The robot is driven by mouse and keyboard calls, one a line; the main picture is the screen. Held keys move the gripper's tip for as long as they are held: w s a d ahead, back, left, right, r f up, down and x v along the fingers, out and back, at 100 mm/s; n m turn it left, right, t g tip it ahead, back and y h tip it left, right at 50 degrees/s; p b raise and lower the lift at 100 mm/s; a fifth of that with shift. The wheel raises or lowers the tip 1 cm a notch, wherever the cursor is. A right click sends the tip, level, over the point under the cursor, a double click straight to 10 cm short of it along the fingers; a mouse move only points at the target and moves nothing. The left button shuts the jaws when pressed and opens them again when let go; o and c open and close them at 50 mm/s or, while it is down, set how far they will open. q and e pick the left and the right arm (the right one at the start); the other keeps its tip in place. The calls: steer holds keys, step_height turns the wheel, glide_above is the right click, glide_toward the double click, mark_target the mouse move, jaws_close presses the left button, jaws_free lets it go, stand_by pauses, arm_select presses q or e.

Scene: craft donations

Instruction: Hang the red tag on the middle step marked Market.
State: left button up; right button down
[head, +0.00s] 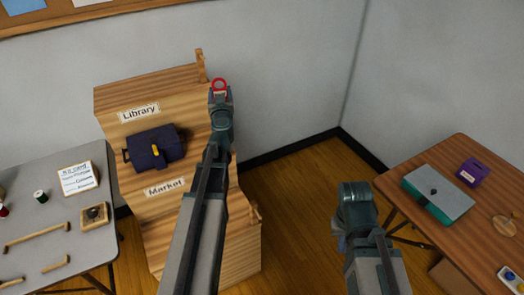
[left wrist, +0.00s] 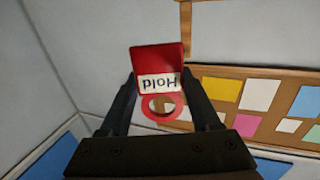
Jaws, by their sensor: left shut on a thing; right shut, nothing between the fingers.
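The red tag (left wrist: 160,60) has a ring at one end and a white label reading "Hold", upside down in the left wrist view. The gripper is raised at the upper right of the wooden step unit (head: 180,77). The label "Market" (head: 164,187) is on the middle step's front, below "Library" (head: 139,113). Any peg at the middle step is hidden behind my left arm. My right gripper (head: 357,188) is shut and empty, well right of the unit.
A navy bag (head: 155,148) sits on the middle step. Wooden pegs show at the top (head: 200,66) and lower right (head: 254,213) of the unit. A grey table (head: 40,222) stands left, and a brown table (head: 440,173) with boxes stands right. Floor between is clear.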

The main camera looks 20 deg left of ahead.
arm_select(q)
steer(key=s+d+f+b, duration=0.2)
steer(key=d+f+b, duration=0.1)
steer(key=f+b, duration=0.4)
steer(key=s+d+f+b, duration=0.2)
steer(key=d+f+b, duration=0.1)
steer(key=f+b, duration=0.4)
steer(key=s+d+f+y+b, duration=0.1)
steer(key=s+d+f+b, duration=0.1)
steer(key=f+b, duration=0.5)
steer(key=shift+s+d+n+g, duration=0.3)
steer(key=shift+d+n, duration=0.1)
steer(key=shift+d, duration=0.4)
steer(key=shift+w+a+f, duration=0.1)
steer(key=shift+w, duration=0.05)
steer(key=w+a+f+b, duration=0.1)
steer(key=w+a, duration=0.5)
steer(key=a, duration=0.2)
steer(key=shift+w+f+b, duration=0.25)
steer(key=shift+w+b, duration=0.05)
steer(key=shift+b, duration=0.05)
